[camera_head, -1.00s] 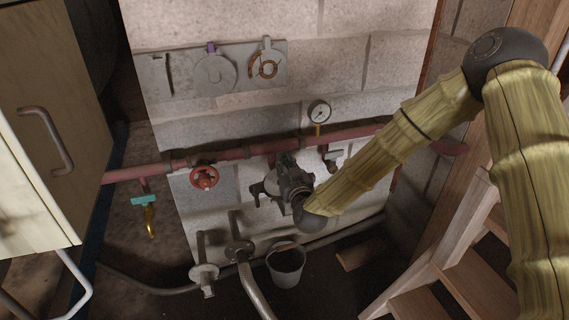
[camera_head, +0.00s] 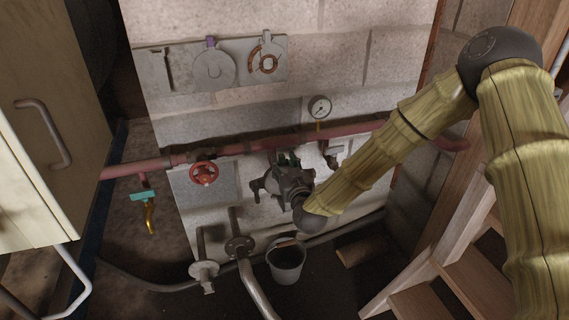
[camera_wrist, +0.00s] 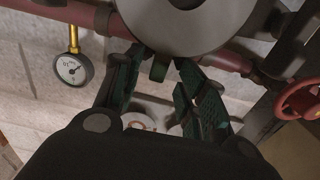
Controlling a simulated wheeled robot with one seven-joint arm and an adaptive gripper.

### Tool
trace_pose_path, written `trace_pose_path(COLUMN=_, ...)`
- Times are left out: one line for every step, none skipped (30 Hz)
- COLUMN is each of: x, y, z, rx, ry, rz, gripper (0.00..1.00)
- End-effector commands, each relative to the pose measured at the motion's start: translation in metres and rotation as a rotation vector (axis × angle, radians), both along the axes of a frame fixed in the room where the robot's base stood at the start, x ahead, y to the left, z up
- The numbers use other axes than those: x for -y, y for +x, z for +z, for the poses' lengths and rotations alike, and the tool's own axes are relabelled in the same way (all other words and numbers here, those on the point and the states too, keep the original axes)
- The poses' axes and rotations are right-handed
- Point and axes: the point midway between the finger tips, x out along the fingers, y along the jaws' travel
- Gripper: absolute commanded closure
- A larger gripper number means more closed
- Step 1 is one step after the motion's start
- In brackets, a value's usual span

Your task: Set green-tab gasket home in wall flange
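In the wrist view, a broad grey disc (camera_wrist: 165,28) with a darker middle fills the top, and a small green tab (camera_wrist: 160,68) sticks out from its edge. I take it as the green-tab gasket. The green-padded fingers of my gripper (camera_wrist: 160,62) close in on the tab from both sides. In the head view, my gripper (camera_head: 285,162) is at the wall just below the red pipe. The gasket is hardly distinguishable there. The wall flange cannot be made out clearly, and whether the disc touches it cannot be told.
A wall board (camera_head: 212,92) carries a purple-tab gasket (camera_head: 213,70) and a copper-coloured ring (camera_head: 266,62). The red pipe (camera_head: 240,149) has a red handwheel (camera_head: 204,173) left and a gauge (camera_head: 319,107) right of my gripper. Flanged pipe ends (camera_head: 203,272) and a bucket (camera_head: 286,262) are below.

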Motion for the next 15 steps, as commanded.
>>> trace_pose_path(x=0.0, y=0.001, z=0.001, rx=0.002, ry=0.001, rz=-0.001, gripper=0.59)
trace_pose_path(x=0.0, y=0.001, z=0.002, rx=0.003, ry=0.001, rz=-0.001, gripper=0.59)
trace_pose_path(x=0.0, y=0.001, z=0.002, rx=0.003, ry=0.001, rz=-0.001, gripper=0.59)
trace_pose_path(x=0.0, y=0.0, z=0.002, rx=0.003, ry=0.001, rz=-0.001, gripper=0.59)
trace_pose_path(x=0.0, y=0.0, z=0.002, rx=0.003, ry=0.001, rz=-0.001, gripper=0.59)
trace_pose_path(x=0.001, y=-0.002, z=0.002, rx=0.003, ry=0.001, rz=-0.001, gripper=0.59)
trace_pose_path(x=0.001, y=-0.003, z=0.002, rx=0.003, ry=0.001, rz=-0.001, gripper=0.59)
trace_pose_path(x=0.002, y=-0.005, z=0.002, rx=0.003, ry=0.001, rz=0.0, gripper=0.59)
trace_pose_path(x=0.003, y=-0.009, z=0.002, rx=0.003, ry=0.001, rz=0.0, gripper=0.59)
trace_pose_path(x=0.004, y=-0.012, z=0.002, rx=0.003, ry=0.001, rz=0.0, gripper=0.59)
trace_pose_path(x=0.005, y=-0.016, z=0.002, rx=0.002, ry=0.001, rz=0.0, gripper=0.59)
trace_pose_path(x=0.007, y=-0.022, z=0.002, rx=0.001, ry=0.0, rz=0.0, gripper=0.59)
trace_pose_path(x=0.008, y=-0.027, z=0.002, rx=0.002, ry=0.001, rz=0.0, gripper=0.59)
trace_pose_path(x=0.01, y=-0.033, z=0.001, rx=0.001, ry=0.0, rz=0.0, gripper=0.59)
trace_pose_path(x=0.012, y=-0.04, z=0.001, rx=0.001, ry=0.0, rz=0.0, gripper=0.59)
